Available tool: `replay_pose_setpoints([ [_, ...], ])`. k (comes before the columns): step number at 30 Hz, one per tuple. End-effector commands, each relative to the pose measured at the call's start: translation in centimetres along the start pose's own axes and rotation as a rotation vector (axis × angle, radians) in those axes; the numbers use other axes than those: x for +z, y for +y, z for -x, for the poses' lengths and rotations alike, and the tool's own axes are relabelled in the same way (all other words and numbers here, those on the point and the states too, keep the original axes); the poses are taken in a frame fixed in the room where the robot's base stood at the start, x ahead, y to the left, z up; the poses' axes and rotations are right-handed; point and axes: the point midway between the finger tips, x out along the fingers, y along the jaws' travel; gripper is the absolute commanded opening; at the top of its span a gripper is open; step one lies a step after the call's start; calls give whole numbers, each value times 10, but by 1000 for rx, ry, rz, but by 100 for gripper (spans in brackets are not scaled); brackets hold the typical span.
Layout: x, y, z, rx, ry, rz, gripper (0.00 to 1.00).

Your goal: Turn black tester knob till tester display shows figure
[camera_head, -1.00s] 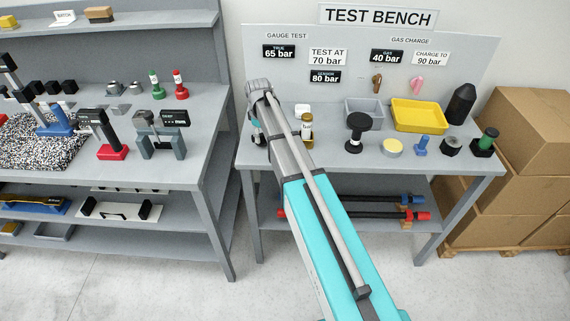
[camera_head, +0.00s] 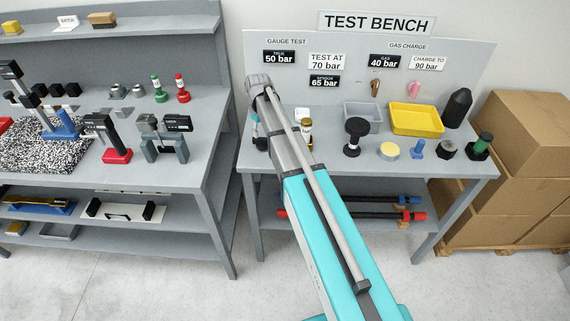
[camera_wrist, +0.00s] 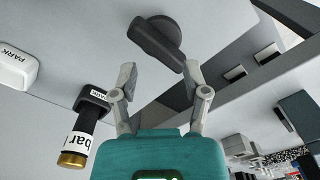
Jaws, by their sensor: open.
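In the wrist view a black knob (camera_wrist: 158,40), a round disc with a bar grip across it, lies just beyond my gripper (camera_wrist: 159,73). The gripper is open, its fingertips on either side of the bar's near end; I cannot tell whether they touch it. In the head view my arm hides most of the knob's area at the bench's left end. The board's TRUE display (camera_head: 279,57) reads 50 bar and the SENSOR display (camera_head: 322,81) reads 65 bar. The TEST AT card (camera_head: 327,61) says 70 bar.
A small gold-capped cylinder with a bar label (camera_wrist: 77,140) stands left of my gripper in the wrist view, near a white PARK block (camera_wrist: 14,65). The grey tray (camera_head: 362,114), yellow tray (camera_head: 416,119) and black stand (camera_head: 354,135) are farther right on the bench.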

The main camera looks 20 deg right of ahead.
Motion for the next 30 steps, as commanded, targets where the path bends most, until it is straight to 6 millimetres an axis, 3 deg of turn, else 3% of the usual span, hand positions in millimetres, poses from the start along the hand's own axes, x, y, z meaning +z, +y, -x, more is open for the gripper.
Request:
replay_pose_setpoints([
  [1, 0, 0, 9, 0, 0, 0, 60],
  [30, 0, 0, 91, 0, 0, 1, 60],
])
